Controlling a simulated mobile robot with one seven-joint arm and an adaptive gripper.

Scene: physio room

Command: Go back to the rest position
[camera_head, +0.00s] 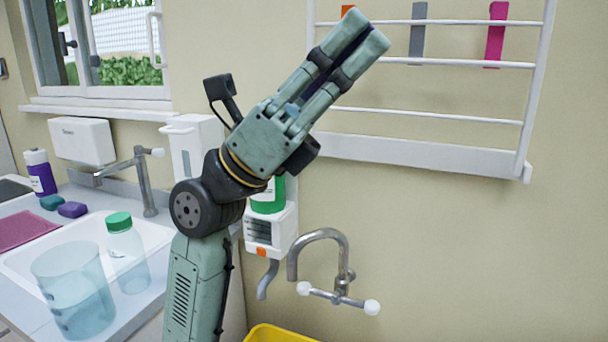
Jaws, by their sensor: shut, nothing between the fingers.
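My gripper (365,38) is raised at the upper middle of the head view, pointing up and to the right. Its two long green fingers lie side by side, shut, and nothing shows between them. The fingertips appear in front of the left part of the white wall rack (420,152); the distance between them cannot be told. My arm rises from the bottom of the view and hides part of the wall and of the dispenser behind it.
Left, a counter holds a clear beaker (72,290), a green-capped bottle (126,255) and a purple bottle (40,173) by the sink. A wall dispenser (268,232) and curved tap (320,237) are behind my arm. A yellow container (275,334) stands below. Wall space right is clear.

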